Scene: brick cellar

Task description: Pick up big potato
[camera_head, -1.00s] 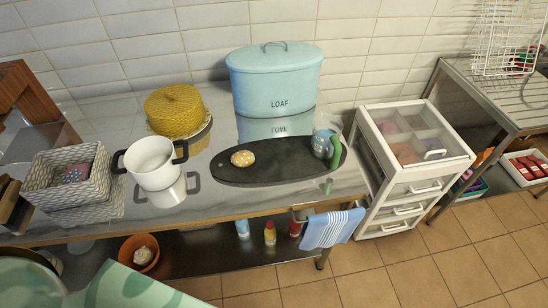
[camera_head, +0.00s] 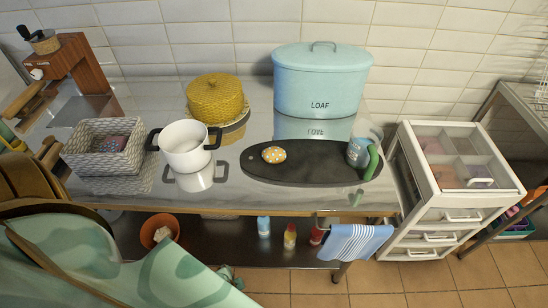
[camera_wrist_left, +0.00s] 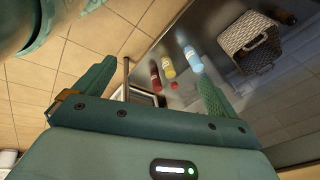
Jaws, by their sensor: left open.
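No thing is clearly recognisable as a big potato. In the head view an orange bowl (camera_head: 149,232) on the lower shelf holds a pale lump (camera_head: 162,234), too small to identify. My left gripper (camera_wrist_left: 154,72) is open and empty in the left wrist view, its two teal fingers apart. In that view a red bottle (camera_wrist_left: 155,78), a yellow bottle (camera_wrist_left: 167,66) and a blue bottle (camera_wrist_left: 193,59) show beyond the fingers. In the head view my left arm comes in at the lower left and covers part of the floor and shelf. My right gripper is not in view.
The metal table (camera_head: 225,200) carries a white pot (camera_head: 186,152), woven basket (camera_head: 92,160), yellow lidded basket (camera_head: 215,95), blue loaf bin (camera_head: 322,85) and dark board (camera_head: 310,174) with an orange dotted oval (camera_head: 274,155). A drawer unit (camera_head: 440,212) stands right. Floor in front is clear.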

